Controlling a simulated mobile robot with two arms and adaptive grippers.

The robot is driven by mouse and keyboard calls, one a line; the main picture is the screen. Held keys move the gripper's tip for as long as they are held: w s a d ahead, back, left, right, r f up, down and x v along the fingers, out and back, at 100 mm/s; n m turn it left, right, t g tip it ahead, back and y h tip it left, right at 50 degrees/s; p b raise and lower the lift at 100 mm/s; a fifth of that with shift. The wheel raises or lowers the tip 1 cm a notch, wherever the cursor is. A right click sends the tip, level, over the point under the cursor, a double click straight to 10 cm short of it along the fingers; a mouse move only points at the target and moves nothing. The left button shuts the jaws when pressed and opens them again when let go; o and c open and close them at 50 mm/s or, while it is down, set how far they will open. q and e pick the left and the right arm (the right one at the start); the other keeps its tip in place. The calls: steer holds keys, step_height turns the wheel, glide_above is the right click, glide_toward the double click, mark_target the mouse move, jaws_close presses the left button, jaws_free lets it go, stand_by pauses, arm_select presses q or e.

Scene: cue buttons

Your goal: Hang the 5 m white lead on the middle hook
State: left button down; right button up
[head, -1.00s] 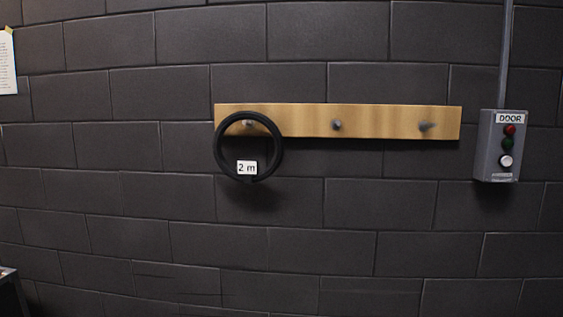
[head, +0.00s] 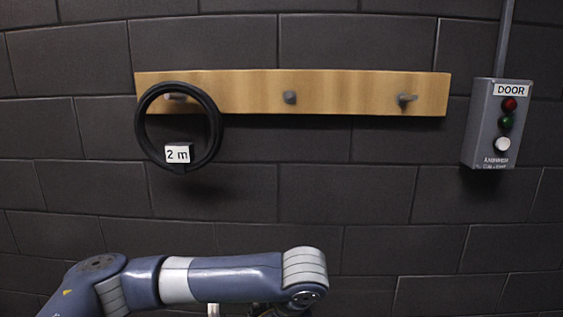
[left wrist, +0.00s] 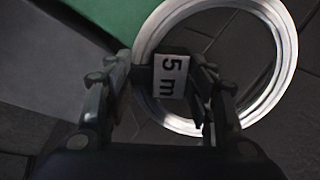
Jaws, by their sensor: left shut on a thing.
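The white lead (left wrist: 288,60) is a coiled ring in the left wrist view, with a tag (left wrist: 174,77) reading "5 m". My left gripper (left wrist: 172,85) is shut on the lead at the tag. In the head view my left arm reaches in low from the left, and its gripper is mostly hidden at the bottom edge. The middle hook (head: 289,97) is a bare grey peg on the wooden board (head: 345,92), above my arm. My right gripper is not in view.
A black coil (head: 215,125) tagged "2 m" hangs on the left hook (head: 176,97). The right hook (head: 406,98) is bare. A grey door button box (head: 484,125) with red, green and white buttons is on the wall at right. A green surface (left wrist: 105,20) shows in the wrist view.

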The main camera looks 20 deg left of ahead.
arm_select(q)
steer(key=w+r+m+t, duration=0.1)
steer(key=r, duration=0.1)
steer(key=r+m+t, duration=0.1)
steer(key=r, duration=0.2)
steer(key=w+r+m+t+y, duration=0.1)
steer(key=r, duration=0.1)
steer(key=shift+w+d+r+m+t, duration=0.3)
steer(key=shift+w+t, duration=0.05)
steer(key=shift+t, duration=0.05)
step_height(320, 180, up, 28)
steer(key=s+d+m+t+h+p, duration=0.2)
steer(key=m+t+h, duration=0.4)
steer(key=t, duration=0.5)
steer(key=w+a+f+p, duration=0.1)
steer(key=w+p, duration=0.1)
steer(key=w, duration=0.3)
steer(key=w+a+f+m+y+p, duration=0.1)
steer(key=w+a+f+p, duration=0.1)
steer(key=w, duration=0.3)
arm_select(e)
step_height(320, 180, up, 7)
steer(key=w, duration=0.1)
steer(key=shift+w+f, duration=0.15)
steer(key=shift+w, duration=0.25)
arm_select(q)
steer(key=shift+w+f, duration=0.1)
